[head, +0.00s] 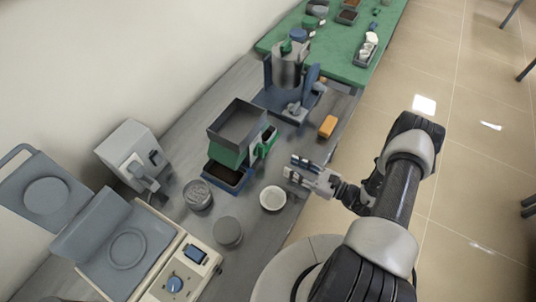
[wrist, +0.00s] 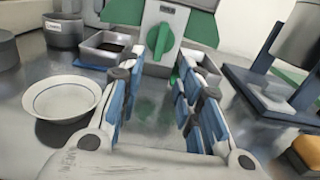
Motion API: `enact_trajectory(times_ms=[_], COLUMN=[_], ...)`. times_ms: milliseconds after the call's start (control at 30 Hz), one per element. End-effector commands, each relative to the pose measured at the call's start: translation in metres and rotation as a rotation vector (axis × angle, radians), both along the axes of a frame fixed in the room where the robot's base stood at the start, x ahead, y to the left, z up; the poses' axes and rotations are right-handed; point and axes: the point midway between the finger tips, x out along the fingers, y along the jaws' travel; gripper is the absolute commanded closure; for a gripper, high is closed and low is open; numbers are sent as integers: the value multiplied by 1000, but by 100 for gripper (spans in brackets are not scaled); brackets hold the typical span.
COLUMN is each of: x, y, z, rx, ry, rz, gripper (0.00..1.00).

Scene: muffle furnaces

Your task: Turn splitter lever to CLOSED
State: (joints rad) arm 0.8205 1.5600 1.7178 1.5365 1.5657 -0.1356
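The splitter (head: 233,122) is a grey open hopper on a green body. Dark trays (head: 228,179) sit low at its base. In the wrist view its pale front plate (wrist: 178,22) faces me and carries a green lever (wrist: 159,40). The lever stands nearly upright with a slight tilt. The small label above it is too small to read. My gripper (wrist: 155,88) is open and empty, its blue-padded fingers on either side of the view below the lever, apart from it. In the head view my gripper (head: 303,172) is right of the splitter, near the bench edge.
A white bowl (head: 272,198) stands close to the left of my gripper, with a lidded grey tin (head: 197,195) beyond it. A blue-based machine (head: 289,75) and an orange block (head: 327,126) stand farther along the bench. Clear bench (wrist: 150,125) lies below my fingers.

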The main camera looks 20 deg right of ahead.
Motion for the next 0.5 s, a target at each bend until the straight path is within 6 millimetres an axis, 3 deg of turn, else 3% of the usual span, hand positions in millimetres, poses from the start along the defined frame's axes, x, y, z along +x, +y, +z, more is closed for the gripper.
enact_trajectory(times_ms=[200, 500], x=[34, 68], y=[36, 69], z=[0, 0], rx=[0, -1], ry=[-1, -1], rz=[7, 3], gripper=[68, 68])
